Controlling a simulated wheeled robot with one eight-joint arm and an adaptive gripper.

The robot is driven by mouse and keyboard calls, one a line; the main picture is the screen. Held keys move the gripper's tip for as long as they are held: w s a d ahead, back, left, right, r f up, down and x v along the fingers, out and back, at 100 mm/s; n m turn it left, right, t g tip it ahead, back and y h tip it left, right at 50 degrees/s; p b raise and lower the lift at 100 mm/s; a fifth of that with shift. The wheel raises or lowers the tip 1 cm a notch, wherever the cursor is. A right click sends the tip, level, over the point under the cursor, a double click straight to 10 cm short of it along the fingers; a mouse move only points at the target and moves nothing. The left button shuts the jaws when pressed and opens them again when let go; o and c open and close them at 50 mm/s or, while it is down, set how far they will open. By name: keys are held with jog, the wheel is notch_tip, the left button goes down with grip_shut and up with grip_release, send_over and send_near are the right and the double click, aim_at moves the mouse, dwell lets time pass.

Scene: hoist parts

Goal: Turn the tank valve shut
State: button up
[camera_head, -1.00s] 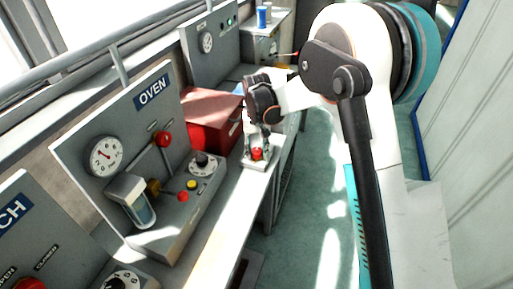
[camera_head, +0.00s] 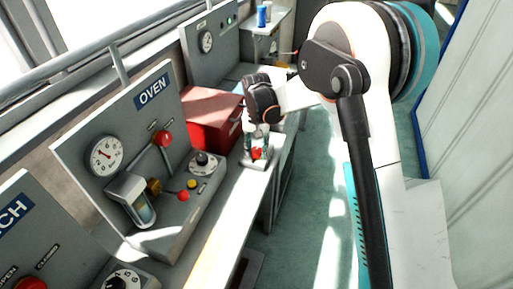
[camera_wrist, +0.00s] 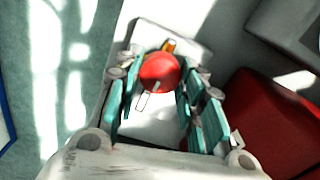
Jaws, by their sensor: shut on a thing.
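A red round knob (camera_head: 257,154) stands on a small pale plate (camera_head: 256,165) at the edge of the bench. My gripper (camera_head: 258,147) points down over it with its fingers on either side. In the wrist view the red knob (camera_wrist: 160,72) sits between the teal fingers of my gripper (camera_wrist: 158,85), which is shut on it.
A red box (camera_head: 212,120) stands close beside my gripper. The OVEN panel (camera_head: 125,140) carries a gauge, a red-knobbed lever (camera_head: 165,139) and a dial. Another gauge panel (camera_head: 208,45) stands farther back. Green floor (camera_head: 310,190) is clear beside the bench.

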aim_at(256, 149)
jog(key=o, duration=1.1)
jog(key=shift+c, duration=0.2)
jog(key=shift+r, duration=0.1)
notch_tip(256, 149, up, 12)
